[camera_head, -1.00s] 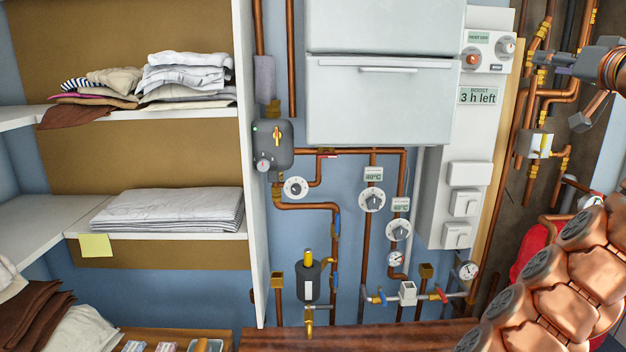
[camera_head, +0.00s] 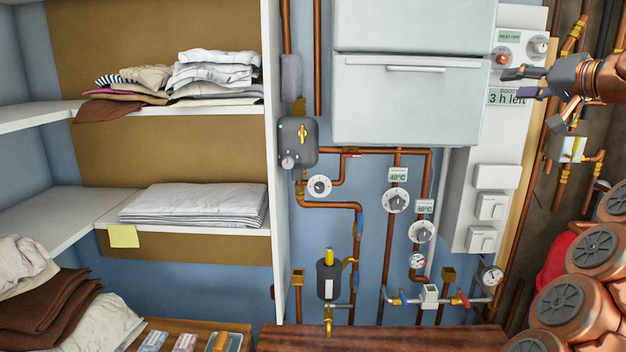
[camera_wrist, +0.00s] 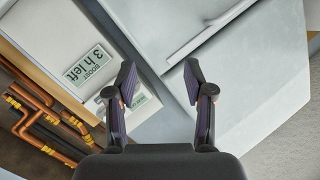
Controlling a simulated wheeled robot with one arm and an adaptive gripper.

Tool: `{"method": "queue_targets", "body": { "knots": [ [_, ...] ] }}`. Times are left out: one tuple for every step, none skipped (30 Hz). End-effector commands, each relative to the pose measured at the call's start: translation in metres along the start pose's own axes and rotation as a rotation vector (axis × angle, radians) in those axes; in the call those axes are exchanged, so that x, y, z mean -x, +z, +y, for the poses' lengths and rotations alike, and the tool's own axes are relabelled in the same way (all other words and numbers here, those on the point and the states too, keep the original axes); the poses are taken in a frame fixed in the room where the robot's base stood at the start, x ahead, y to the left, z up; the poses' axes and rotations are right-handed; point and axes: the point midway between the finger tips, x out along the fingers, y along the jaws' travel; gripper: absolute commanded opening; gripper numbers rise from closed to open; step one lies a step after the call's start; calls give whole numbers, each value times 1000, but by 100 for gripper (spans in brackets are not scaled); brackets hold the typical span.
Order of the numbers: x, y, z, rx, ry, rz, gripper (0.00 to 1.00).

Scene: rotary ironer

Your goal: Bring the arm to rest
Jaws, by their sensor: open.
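My gripper (camera_head: 522,84) is at the upper right in the head view, in front of the white control panel (camera_head: 482,150). Its fingers point left and are apart, with nothing between them. In the wrist view my gripper (camera_wrist: 160,85) also shows open and empty, with the panel's "BOOST 3 h left" display (camera_wrist: 88,65) to its left. The display is partly covered by a finger in the head view. The panel also carries a red knob, a white knob and several switches below.
A white cabinet (camera_head: 410,100) hangs left of the panel. Copper pipes with dials (camera_head: 395,200) run below it. A shelf (camera_head: 190,232) with folded linen stands at left. A wooden top (camera_head: 380,338) lies at the bottom. Copper pipes (camera_head: 565,140) also run at the right.

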Motion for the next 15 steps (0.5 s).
{"method": "queue_targets", "body": {
  "knots": [
    [-6,8,-10,-14,-19,-31,53],
    [-11,15,-14,-22,-28,-53,53],
    [-17,23,-21,-31,-37,-82,53],
    [-21,29,-26,-36,-44,-102,53],
    [-25,36,-31,-43,-50,-124,53],
    [-29,45,-38,-50,-58,-151,53],
    [-32,52,-44,-53,-64,-171,53],
    [-36,60,-50,-58,-69,-196,53],
    [-40,71,-57,-62,-73,-226,53],
    [-42,79,-62,-65,-76,-248,53],
    [-44,87,-68,-68,-80,-272,53],
    [-46,98,-75,-70,-83,-300,53],
    [-48,107,-81,-71,-84,-324,53],
    [-51,117,-86,-72,-84,-350,53],
    [-52,129,-93,-71,-85,-379,53]
  ]
}}
